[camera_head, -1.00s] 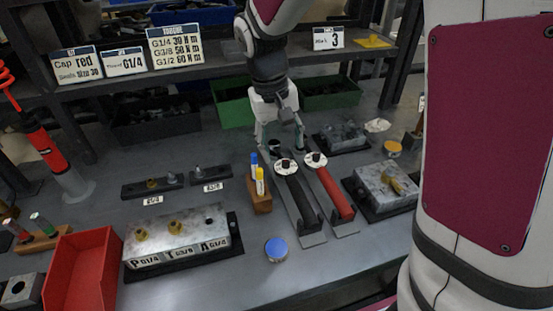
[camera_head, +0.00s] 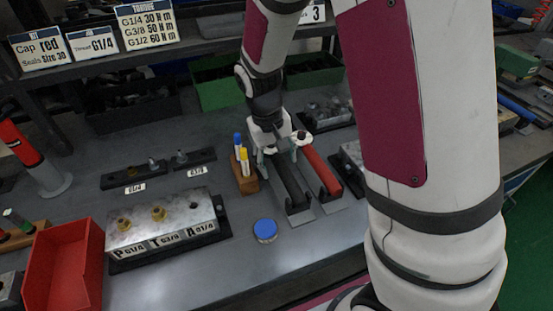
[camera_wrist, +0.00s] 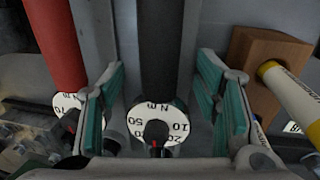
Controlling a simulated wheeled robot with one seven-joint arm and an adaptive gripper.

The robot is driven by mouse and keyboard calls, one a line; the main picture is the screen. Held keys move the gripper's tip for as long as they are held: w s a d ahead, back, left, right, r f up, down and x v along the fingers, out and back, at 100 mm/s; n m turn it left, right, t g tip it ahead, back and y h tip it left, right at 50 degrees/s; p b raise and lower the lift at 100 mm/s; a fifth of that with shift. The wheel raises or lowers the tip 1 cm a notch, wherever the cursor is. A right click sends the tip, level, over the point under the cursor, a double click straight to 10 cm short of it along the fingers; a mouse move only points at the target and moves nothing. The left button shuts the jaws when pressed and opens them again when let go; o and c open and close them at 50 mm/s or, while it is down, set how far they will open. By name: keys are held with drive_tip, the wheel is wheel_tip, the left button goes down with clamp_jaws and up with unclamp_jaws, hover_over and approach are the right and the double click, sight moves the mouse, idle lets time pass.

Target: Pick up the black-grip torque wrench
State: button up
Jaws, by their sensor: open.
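The black-grip torque wrench (camera_head: 293,183) lies in a grey holder on the bench, left of the red-grip torque wrench (camera_head: 322,171). In the wrist view its black grip (camera_wrist: 161,50) runs up the middle, with its white dial (camera_wrist: 157,125) near the bottom. My gripper (camera_head: 278,155) is above the dial end of the black-grip wrench. In the wrist view its teal-padded fingers (camera_wrist: 163,105) are open, one on each side of the black-grip wrench, with gaps visible. The red grip (camera_wrist: 55,45) lies outside the left finger. My gripper hides the wrench's head in the head view.
A wooden block with markers (camera_head: 244,170) stands close left of my gripper; it also shows in the wrist view (camera_wrist: 262,72). A valve block (camera_head: 165,222), a blue-lidded tin (camera_head: 265,230) and a red bin (camera_head: 62,270) are farther left and front. A shelf stands behind.

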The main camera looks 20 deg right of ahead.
drive_tip(key=shift+f, duration=0.15)
clamp_jaws()
